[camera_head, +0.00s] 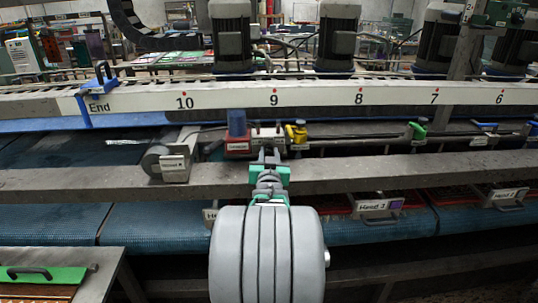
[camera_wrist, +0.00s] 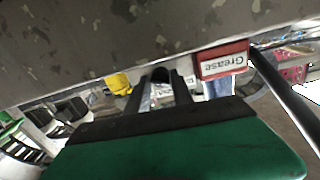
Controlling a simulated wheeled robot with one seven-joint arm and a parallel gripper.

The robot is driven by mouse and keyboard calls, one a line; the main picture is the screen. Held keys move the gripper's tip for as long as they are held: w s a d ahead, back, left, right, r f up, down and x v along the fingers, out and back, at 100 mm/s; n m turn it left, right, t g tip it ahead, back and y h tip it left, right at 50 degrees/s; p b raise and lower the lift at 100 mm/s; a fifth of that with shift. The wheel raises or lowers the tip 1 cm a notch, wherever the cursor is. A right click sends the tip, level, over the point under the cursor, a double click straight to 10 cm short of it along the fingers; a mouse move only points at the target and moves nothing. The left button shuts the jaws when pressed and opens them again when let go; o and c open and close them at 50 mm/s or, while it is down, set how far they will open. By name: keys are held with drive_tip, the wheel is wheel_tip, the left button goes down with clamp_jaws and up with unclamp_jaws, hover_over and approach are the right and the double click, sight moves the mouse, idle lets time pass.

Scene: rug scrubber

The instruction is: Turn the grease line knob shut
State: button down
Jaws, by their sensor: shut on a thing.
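My gripper (camera_head: 268,155) reaches over the grey rail to a small labelled block (camera_head: 267,134) behind it. In the wrist view its two dark fingers (camera_wrist: 160,92) are closed around a small dark knob (camera_wrist: 161,73), mostly hidden between them. The knob sits beside a red block (camera_wrist: 222,60) whose label reads Grease. In the head view the red block (camera_head: 238,147) with a blue cylinder (camera_head: 237,123) on top stands just left of my gripper. The fingers hide how the knob is turned.
A yellow valve (camera_head: 297,132) stands close right of my gripper, and a green one (camera_head: 417,131) farther right. A grey rail (camera_head: 120,179) runs across in front. A grey roller housing (camera_head: 168,163) is at left. A numbered white beam (camera_head: 330,95) runs behind.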

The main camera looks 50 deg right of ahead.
drive_tip(key=shift+f+b, duration=0.1)
drive_tip(key=shift+b, duration=0.2)
drive_tip(key=m+b, duration=0.2)
drive_tip(key=b, duration=0.1)
drive_tip(key=shift+f+b, duration=0.15)
drive_tip(key=shift+b, duration=0.15)
drive_tip(key=m+b, duration=0.3)
drive_tip(key=shift+b, duration=0.35)
drive_tip(key=m+b, duration=0.4)
drive_tip(key=b, duration=0.1)
drive_tip(key=shift+y, duration=0.4)
drive_tip(key=shift+r+m+b, duration=0.4)
drive_tip(key=shift+m+b, duration=0.75)
drive_tip(key=shift+m, duration=0.05)
drive_tip(key=shift+r, duration=0.1)
drive_tip(key=c, duration=1.2)
unclamp_jaws()
drive_tip(key=shift+o, duration=0.2)
